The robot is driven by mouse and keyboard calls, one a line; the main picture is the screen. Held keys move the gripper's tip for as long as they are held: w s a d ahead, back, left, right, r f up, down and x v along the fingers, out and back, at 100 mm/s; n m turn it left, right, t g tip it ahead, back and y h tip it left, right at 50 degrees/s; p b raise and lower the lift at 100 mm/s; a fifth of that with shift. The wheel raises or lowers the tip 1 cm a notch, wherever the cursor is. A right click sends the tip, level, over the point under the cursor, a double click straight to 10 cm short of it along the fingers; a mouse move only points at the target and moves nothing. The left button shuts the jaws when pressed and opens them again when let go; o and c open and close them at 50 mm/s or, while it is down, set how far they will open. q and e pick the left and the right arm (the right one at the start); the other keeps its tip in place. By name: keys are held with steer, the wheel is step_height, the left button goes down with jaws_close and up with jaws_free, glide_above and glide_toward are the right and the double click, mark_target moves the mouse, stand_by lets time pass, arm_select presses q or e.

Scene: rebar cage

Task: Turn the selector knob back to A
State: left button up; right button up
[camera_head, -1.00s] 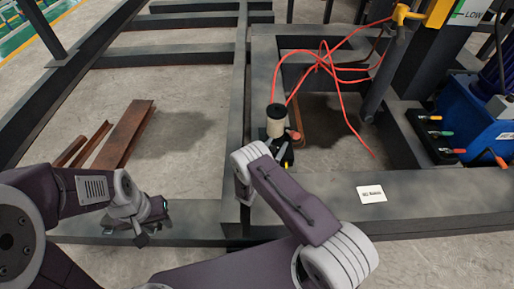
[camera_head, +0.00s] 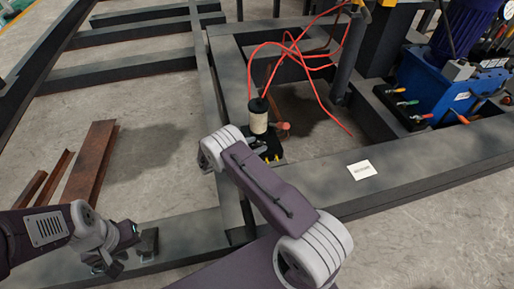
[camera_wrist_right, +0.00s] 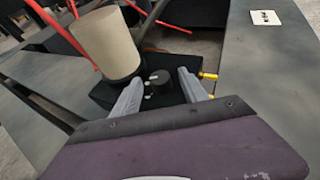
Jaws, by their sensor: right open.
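The selector knob (camera_wrist_right: 162,79) is a small black round knob with a pale mark, on top of a black block (camera_wrist_right: 105,97) with brass fittings. A beige cylinder (camera_wrist_right: 106,43) stands beside it; this also shows in the head view (camera_head: 258,121). My right gripper (camera_wrist_right: 160,88) is open, its two grey fingers spread on either side of the knob, with visible space between; exact height above it is unclear. In the head view my right wrist partly hides the block. My left gripper (camera_head: 114,266) hangs low at the left, away from the block; its jaws are too small to read.
Red hoses (camera_head: 290,50) loop up from behind the cylinder. A white label card (camera_head: 361,170) lies on the dark steel frame (camera_head: 430,165). A blue unit with coloured levers (camera_head: 440,85) stands at right. Rusty steel pieces (camera_head: 92,165) lie on the floor at left.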

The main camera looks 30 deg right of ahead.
steer(key=shift+w+d+f, duration=0.1)
steer(key=shift+d+f, duration=0.05)
steer(key=shift+d, duration=0.35)
jaws_close()
steer(key=shift+p, duration=0.45)
steer(key=n+t+p, duration=0.1)
steer(key=p, duration=0.1)
steer(key=n+t+y+p, duration=0.1)
steer(key=t+p, duration=0.1)
steer(key=n+t+y+p, duration=0.1)
steer(key=n+p, duration=0.1)
steer(key=shift+s+d+r, duration=0.15)
steer(key=shift+s+r, duration=0.1)
steer(key=shift+s, duration=0.15)
steer(key=n+t+y+p, duration=0.2)
steer(key=shift+d+f+n+t+p, duration=0.1)
steer(key=shift+f+n+t+p, duration=0.05)
steer(key=shift+n+t+p, duration=0.2)
steer(key=shift+n+t+y+p, duration=0.25)
steer(key=shift+n+y+p, duration=0.15)
steer(key=shift+n, duration=0.05)
steer(key=shift+f, duration=0.1)
jaws_free()
